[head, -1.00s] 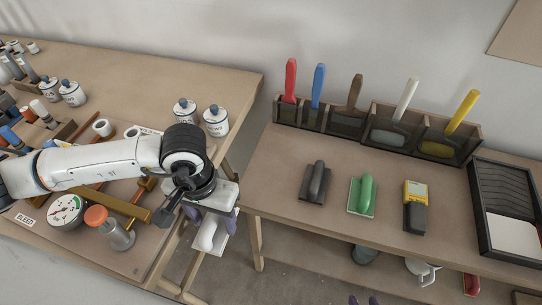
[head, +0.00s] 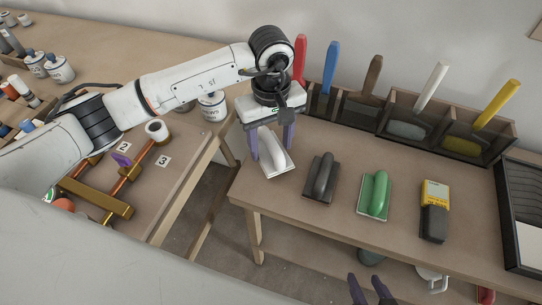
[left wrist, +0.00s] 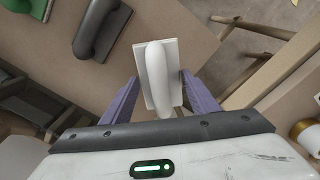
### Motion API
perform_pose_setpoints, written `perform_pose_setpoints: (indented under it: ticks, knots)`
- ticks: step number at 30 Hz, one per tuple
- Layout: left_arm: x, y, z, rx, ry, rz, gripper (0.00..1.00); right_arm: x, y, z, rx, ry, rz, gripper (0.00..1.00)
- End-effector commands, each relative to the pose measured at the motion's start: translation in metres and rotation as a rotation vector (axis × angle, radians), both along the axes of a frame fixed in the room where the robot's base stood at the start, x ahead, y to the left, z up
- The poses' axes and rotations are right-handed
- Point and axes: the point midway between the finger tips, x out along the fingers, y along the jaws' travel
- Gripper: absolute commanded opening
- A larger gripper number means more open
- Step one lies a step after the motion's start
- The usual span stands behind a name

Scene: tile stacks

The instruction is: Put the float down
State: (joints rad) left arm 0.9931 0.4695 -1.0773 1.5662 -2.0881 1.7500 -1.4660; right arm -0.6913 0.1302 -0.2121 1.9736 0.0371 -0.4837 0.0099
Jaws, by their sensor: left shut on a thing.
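A white float (head: 281,162) with a rounded handle is at the left end of the right-hand table (head: 330,222), beside a dark grey float. My left gripper (head: 271,140) is over it, its purple fingers on either side of the handle, shut on it. In the left wrist view the white float (left wrist: 168,90) sits between the fingers, with the table edge close by. Whether its plate touches the table top I cannot tell. My right gripper (head: 371,290) shows only as two purple fingertips at the bottom of the head view, spread apart and empty.
A dark grey float (head: 320,178), a green float (head: 374,194) and a yellow-black meter (head: 434,211) lie in a row to the right. A divided bin (head: 400,129) with coloured-handled tools stands behind. A gap separates the two tables.

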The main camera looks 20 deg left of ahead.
Motion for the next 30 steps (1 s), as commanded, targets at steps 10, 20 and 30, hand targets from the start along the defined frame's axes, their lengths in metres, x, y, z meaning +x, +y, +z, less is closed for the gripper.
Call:
perform_pose_setpoints:
  ticks: [10,20,30]
  knots:
    - [-0.001,-0.001,-0.037,-0.001,0.001,-0.001,0.36,0.003,-0.004,0.000,-0.004,-0.003,-0.007,0.38]
    - [0.000,0.000,-0.047,0.000,-0.003,-0.004,0.36,0.002,-0.004,-0.003,-0.005,0.003,-0.007,0.38]
    - [0.000,0.000,-0.050,0.000,-0.001,-0.004,0.73,0.003,-0.003,-0.003,-0.004,-0.004,-0.005,0.38]
